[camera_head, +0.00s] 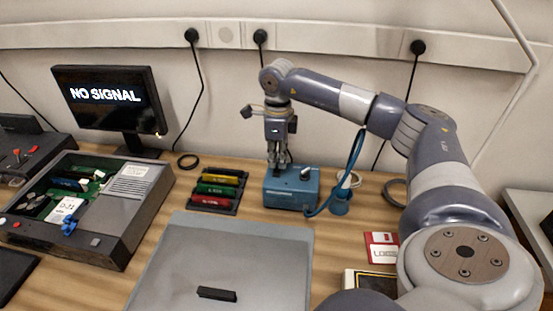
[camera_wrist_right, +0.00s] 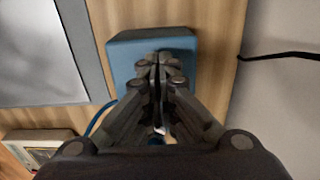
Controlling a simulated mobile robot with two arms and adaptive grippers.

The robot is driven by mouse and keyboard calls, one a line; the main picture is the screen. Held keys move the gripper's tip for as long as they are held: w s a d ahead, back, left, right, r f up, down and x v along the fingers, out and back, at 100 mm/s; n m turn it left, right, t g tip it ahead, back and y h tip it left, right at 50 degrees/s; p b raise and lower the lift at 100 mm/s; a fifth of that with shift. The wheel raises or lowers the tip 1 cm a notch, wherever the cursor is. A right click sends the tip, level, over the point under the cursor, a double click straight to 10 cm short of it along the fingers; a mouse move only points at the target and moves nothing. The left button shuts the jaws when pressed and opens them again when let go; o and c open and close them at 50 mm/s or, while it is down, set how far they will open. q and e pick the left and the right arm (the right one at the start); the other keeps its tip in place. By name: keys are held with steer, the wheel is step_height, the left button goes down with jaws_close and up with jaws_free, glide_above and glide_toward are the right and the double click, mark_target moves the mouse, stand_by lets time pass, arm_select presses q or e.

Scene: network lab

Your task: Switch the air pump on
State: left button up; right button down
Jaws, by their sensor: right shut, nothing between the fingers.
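My right gripper (camera_head: 279,165) points down over the left part of the pump's top, shut and empty. In the right wrist view the shut fingertips (camera_wrist_right: 158,62) lie over the blue pump (camera_wrist_right: 124,58) and hide much of its top. I cannot tell whether they touch it. My left gripper is not in view.
A tray of coloured modules (camera_head: 239,207) stands left of the pump. A grey mat (camera_head: 190,250) bears a small black bar. An open device case (camera_head: 120,240) and a "NO SIGNAL" monitor (camera_head: 108,97) stand left. A red-and-white floppy disk (camera_head: 381,247) lies at right front.

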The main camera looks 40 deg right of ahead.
mark_target(278, 170)
steer(key=shift+f+b, duration=0.35)
steer(key=shift+f, duration=0.3)
steer(key=shift+r, duration=0.1)
step_height(278, 170, up, 7)
steer(key=p, duration=0.6)
stand_by(0.4)
stand_by(0.5)
